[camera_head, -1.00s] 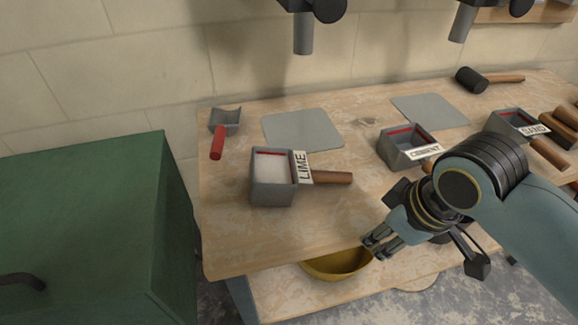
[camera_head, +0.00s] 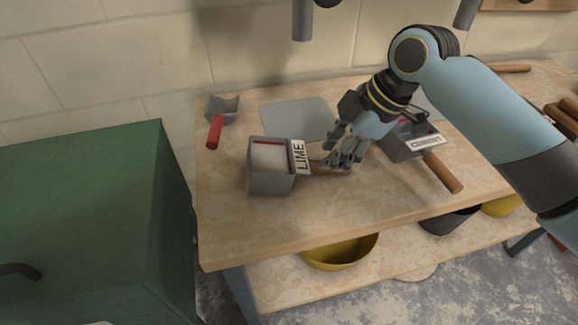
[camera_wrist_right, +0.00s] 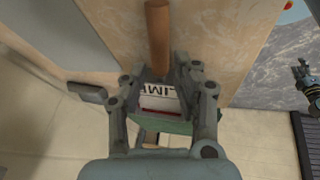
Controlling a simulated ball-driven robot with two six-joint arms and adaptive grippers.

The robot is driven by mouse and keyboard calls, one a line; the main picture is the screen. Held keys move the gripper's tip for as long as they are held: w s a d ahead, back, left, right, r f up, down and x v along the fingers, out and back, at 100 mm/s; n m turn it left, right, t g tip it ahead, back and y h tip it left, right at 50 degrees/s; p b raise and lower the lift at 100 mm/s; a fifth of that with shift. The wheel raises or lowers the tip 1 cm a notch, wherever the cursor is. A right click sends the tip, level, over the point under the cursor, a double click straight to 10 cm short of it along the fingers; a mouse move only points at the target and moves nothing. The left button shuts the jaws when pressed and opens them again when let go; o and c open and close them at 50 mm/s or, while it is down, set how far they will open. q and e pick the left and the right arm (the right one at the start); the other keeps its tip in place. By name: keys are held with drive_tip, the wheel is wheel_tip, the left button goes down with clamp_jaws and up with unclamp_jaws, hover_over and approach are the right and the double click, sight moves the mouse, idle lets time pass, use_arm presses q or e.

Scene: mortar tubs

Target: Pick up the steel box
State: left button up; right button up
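The grey steel box (camera_head: 272,181) marked LIME stands upright on the bench, holding pale powder, with a red line inside its wall. Its label (camera_head: 299,157) and round wooden handle (camera_head: 334,168) point right. My right gripper (camera_head: 338,163) is open, at the handle, its fingers partly covering it. In the right wrist view the fingers (camera_wrist_right: 160,75) are spread on either side of the handle's line, with the handle (camera_wrist_right: 157,38) above and the label (camera_wrist_right: 160,88) between them. Contact cannot be told. A dark gripper-like part, probably my left gripper (camera_wrist_right: 306,82), shows at the right edge there.
The CEMENT box (camera_head: 398,146) with its handle stands right of the LIME box, partly behind my arm. A red-handled scoop (camera_head: 216,130) lies back left. A grey plate (camera_head: 300,118) lies behind. A green cabinet (camera_head: 90,220) stands left. A yellow bowl (camera_head: 340,252) sits below.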

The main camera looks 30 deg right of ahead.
drive_tip(key=x, duration=0.4)
drive_tip(key=shift+w+a+f, duration=0.1)
drive_tip(key=shift+w+f, duration=0.05)
drive_tip(key=shift+f, duration=0.15)
clamp_jaws()
drive_tip(key=shift+r, duration=0.1)
